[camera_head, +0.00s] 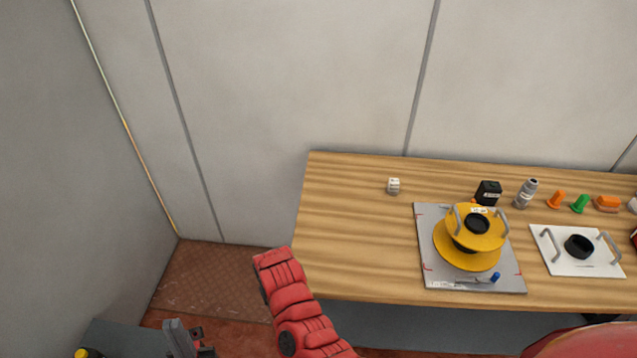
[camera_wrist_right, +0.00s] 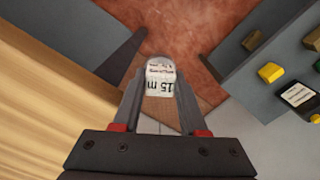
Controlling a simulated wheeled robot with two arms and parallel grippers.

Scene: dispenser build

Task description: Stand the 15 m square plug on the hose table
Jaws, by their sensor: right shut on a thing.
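The 15 m plug (camera_wrist_right: 159,82), pale grey with a white label reading "15 m", is held between the fingers of my right gripper (camera_wrist_right: 160,97), which is shut on it. In the right wrist view it is over the reddish floor, off the table and apart from other things. The wooden hose table (camera_head: 350,230) fills the right of the head view, and its edge (camera_wrist_right: 45,90) shows at left in the right wrist view.
On the table are a small white block (camera_head: 393,186), a yellow reel (camera_head: 455,258) on a grey plate (camera_head: 433,220), a black box (camera_head: 488,192), a grey bottle (camera_head: 526,192) and a white tray (camera_head: 590,267). A grey surface with yellow pieces (camera_wrist_right: 270,72) is at right.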

